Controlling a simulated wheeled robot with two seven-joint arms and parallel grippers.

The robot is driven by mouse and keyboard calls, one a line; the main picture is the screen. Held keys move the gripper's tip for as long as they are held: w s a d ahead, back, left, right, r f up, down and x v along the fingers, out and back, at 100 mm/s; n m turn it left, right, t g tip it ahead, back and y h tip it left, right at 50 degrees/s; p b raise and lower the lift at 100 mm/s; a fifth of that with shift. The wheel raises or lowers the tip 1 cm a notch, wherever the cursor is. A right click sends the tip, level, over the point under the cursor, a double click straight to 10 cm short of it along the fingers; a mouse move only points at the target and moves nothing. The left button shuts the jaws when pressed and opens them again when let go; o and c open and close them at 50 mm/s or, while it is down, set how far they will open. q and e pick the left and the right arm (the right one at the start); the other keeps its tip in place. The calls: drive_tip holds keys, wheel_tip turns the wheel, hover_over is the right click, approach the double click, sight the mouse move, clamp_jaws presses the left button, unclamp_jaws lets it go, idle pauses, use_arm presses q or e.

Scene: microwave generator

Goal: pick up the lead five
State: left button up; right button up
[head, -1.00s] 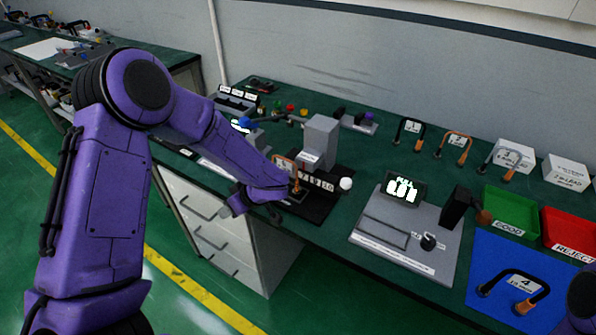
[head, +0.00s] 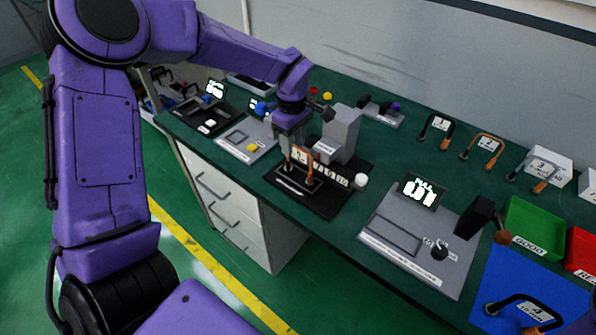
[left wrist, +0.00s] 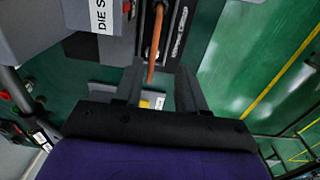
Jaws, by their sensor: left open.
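The lead in the black die fixture (head: 318,199) has an orange end (head: 310,172) and a small label; its number is too small to read, so I cannot confirm it is lead five. It stands upright in the fixture. My left gripper (head: 293,146) is open, pointing down just above and behind this lead, partly hiding it. In the left wrist view the orange lead (left wrist: 153,52) appears near the gap between the open fingers (left wrist: 159,92), not clamped. My right gripper is not in view.
A grey press block (head: 341,135) stands close behind the lead. A grey tester (head: 420,235) with a lit display is to the right. Leads one (head: 440,124), two (head: 487,146), three (head: 538,168) and four (head: 533,309) lie farther right. A green bin (head: 535,225) stands near the red one.

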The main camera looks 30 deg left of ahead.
sight(297, 155)
use_arm(q)
drive_tip(key=f, duration=0.2)
drive_tip(key=w+f+p, duration=0.1)
drive_tip(key=f, duration=0.2)
drive_tip(key=shift+w+d+f, duration=0.2)
drive_tip(key=shift+d+f, duration=0.1)
drive_tip(key=shift+s+r, duration=0.1)
drive_tip(key=shift+s, duration=0.15)
drive_tip(key=c, duration=0.3)
clamp_jaws()
